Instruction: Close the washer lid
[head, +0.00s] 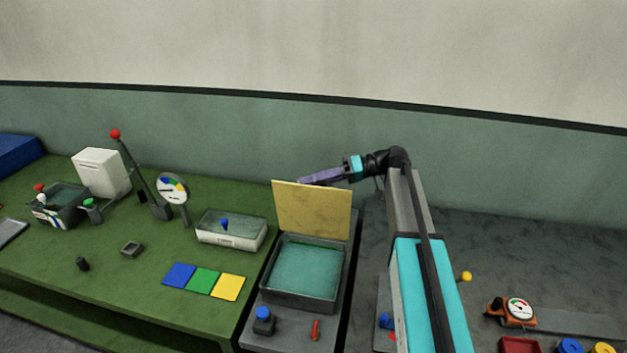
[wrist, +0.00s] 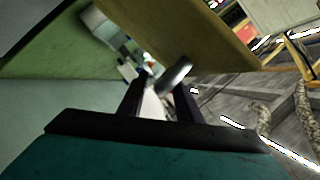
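The washer is a dark open-topped tub (head: 301,302) with a teal inside, and its yellow lid (head: 312,210) stands raised, nearly upright, at the back. My gripper (head: 306,182) is at the lid's top edge in the head view, and the lid may hide part of it. In the wrist view the lid (wrist: 165,30) fills the upper middle as a tan panel. There my gripper (wrist: 163,90) shows two dark fingers apart. A grey rounded bar (wrist: 174,75) lies near the fingertips at the lid's edge; I cannot tell whether they touch it.
A green table (head: 140,245) to the left holds a white box (head: 230,231), a gauge (head: 172,188), a red-knobbed lever (head: 133,165) and coloured tiles (head: 204,281). A blue-topped block (head: 264,320) and a small red item (head: 315,329) lie in front of the tub.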

